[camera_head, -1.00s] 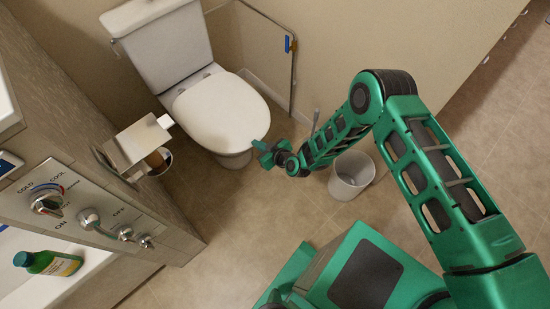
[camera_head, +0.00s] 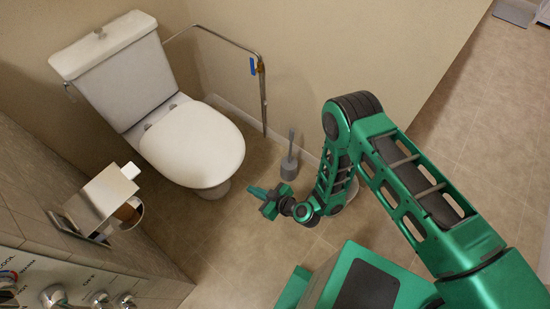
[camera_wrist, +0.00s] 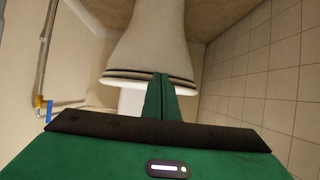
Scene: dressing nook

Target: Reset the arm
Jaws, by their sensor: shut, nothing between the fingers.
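My gripper (camera_head: 258,193) is shut and empty at the end of my green arm, in the middle of the head view. It is in front of the toilet (camera_head: 190,144), to the lower right of its closed lid, with a gap of floor seen between them. In the wrist view my gripper's closed fingers (camera_wrist: 160,97) point toward the pale toilet (camera_wrist: 150,40). My arm is bent, with its elbow raised at the right of the head view.
A grey toilet brush in its holder (camera_head: 289,166) stands by the wall. A bin (camera_head: 352,190) is mostly hidden behind my arm.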

